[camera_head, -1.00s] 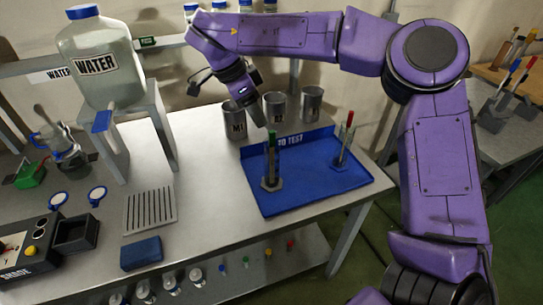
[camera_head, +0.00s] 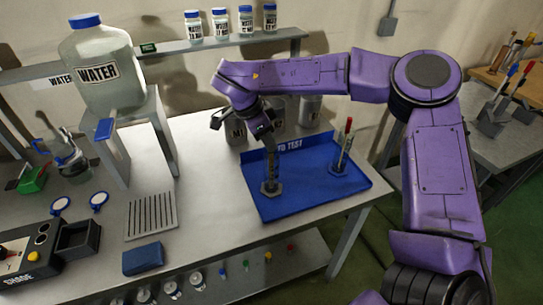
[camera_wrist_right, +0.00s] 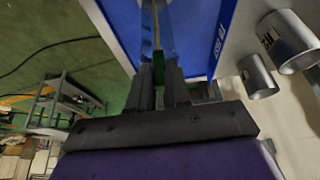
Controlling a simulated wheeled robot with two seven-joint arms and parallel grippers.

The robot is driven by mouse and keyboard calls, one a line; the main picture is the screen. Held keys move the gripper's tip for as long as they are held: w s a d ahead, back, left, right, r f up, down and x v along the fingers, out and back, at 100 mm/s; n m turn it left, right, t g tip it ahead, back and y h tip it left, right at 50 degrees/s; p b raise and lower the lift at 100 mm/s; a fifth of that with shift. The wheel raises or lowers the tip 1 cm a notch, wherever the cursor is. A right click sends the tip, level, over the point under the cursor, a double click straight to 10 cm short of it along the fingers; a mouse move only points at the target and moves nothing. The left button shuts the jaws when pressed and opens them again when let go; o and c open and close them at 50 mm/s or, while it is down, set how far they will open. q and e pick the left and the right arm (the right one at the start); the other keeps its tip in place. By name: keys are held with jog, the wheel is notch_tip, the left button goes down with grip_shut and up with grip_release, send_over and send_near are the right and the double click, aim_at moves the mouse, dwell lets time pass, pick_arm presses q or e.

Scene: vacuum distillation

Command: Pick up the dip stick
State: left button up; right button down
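The dip stick, with a green top, shows in the right wrist view (camera_wrist_right: 158,77) between the finger pads. In the head view its top is hidden behind my gripper. Its clear holder with a dark base (camera_head: 271,187) stands upright in the blue "TO TEST" tray (camera_head: 310,205). My right gripper (camera_head: 270,148) points down over this holder. Its fingers (camera_wrist_right: 160,82) are close together, with the green top filling the narrow gap, and look shut on it. The stick's lower part runs down inside the clear holder. My left gripper is not in view.
A second holder with a red-topped stick (camera_head: 345,145) stands at the tray's right side. Metal beakers (camera_head: 310,108) stand behind the tray, close to my gripper. A water jug (camera_head: 100,65) stands on a raised stand at left. The table front between rack and tray is clear.

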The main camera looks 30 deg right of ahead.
notch_tip(320, 180, up, 18)
dwell(0.6)
notch_tip(320, 180, up, 18)
jog(key=p, duration=1)
jog(key=shift+p, duration=0.35)
